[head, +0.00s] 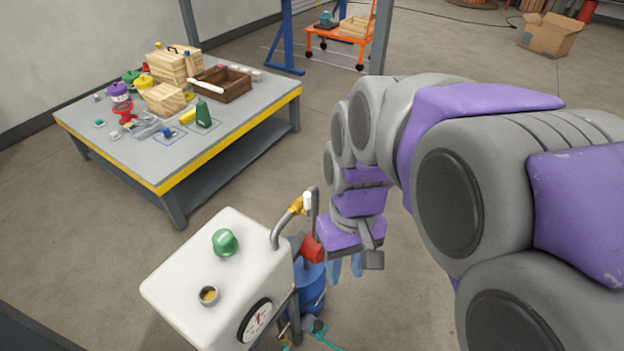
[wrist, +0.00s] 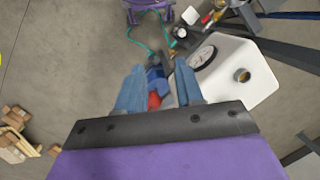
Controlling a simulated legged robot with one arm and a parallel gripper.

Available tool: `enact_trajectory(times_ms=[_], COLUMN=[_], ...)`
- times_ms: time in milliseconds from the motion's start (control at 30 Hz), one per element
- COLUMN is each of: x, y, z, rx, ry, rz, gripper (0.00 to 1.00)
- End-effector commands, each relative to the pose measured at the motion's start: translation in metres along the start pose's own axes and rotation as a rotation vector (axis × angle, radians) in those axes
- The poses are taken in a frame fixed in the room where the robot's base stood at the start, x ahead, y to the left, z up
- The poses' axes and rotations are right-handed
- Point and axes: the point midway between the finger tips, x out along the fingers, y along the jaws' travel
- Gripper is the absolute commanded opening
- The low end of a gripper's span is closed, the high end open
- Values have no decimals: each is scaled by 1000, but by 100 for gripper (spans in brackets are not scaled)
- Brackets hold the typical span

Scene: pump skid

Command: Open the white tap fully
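The white tap (head: 307,201) shows in the head view as a small white handle at a brass fitting (head: 296,206), on a grey pipe that rises beside the white tank (head: 215,280). I cannot make out the tap in the wrist view. My gripper (head: 345,268) points down to the right of the tap and lower in the picture, apart from it. In the wrist view my gripper (wrist: 158,88) has its two blue fingers spread, with nothing held. A red part (wrist: 154,101) and a blue drum show beyond the gap.
The tank carries a green knob (head: 225,242), a brass-rimmed port (head: 209,296) and a dial gauge (head: 256,318). A blue drum (head: 312,285) stands beside it. A cluttered workbench (head: 130,170) is behind at left. Teal hose (wrist: 148,47) lies on the floor. Floor behind is open.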

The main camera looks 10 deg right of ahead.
Motion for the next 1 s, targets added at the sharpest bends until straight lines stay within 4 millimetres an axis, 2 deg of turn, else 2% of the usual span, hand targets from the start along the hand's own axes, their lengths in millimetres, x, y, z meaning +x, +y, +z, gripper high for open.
enact_trajectory(times_ms=[33,367,700,1000], x=[-8,-41,-60,-64], y=[1,13,34,61], z=[-14,-91,-166,-228], rx=[-12,-101,-194,-277], ry=[2,1,9,23], rz=[-9,-70,-130,-176], gripper=[31,0,0,0])
